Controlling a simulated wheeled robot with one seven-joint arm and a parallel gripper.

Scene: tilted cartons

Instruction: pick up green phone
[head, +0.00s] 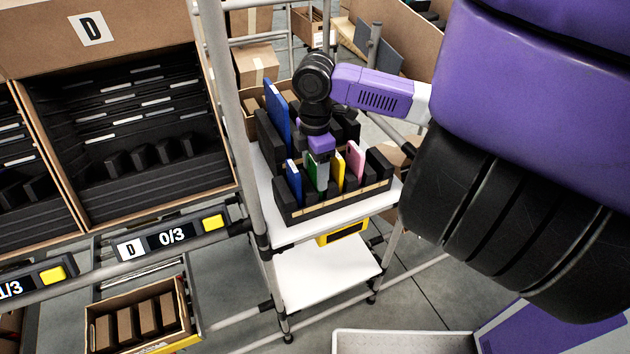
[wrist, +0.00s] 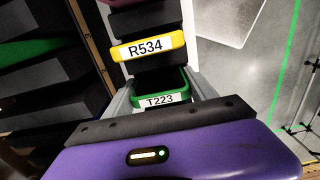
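The green phone (head: 310,169) stands upright in a dark-padded carton (head: 335,205) on the white shelf, between a blue phone (head: 293,181) and a yellow phone (head: 338,171). My gripper (head: 320,175) is right over it, pointing down, and partly hides it in the head view. In the wrist view the green phone (wrist: 162,99) shows its label T223 and lies between my two grey fingers, one on each side. I cannot tell whether the fingers press on it. The yellow phone, labelled R534 (wrist: 147,47), is just beyond it.
A pink phone (head: 355,161) stands right of the yellow one, and black padding blocks (head: 379,163) fill the carton. A second carton with a large blue item (head: 277,112) is behind. A metal upright (head: 235,120) stands close on the left. A labelled D rack (head: 140,130) is further left.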

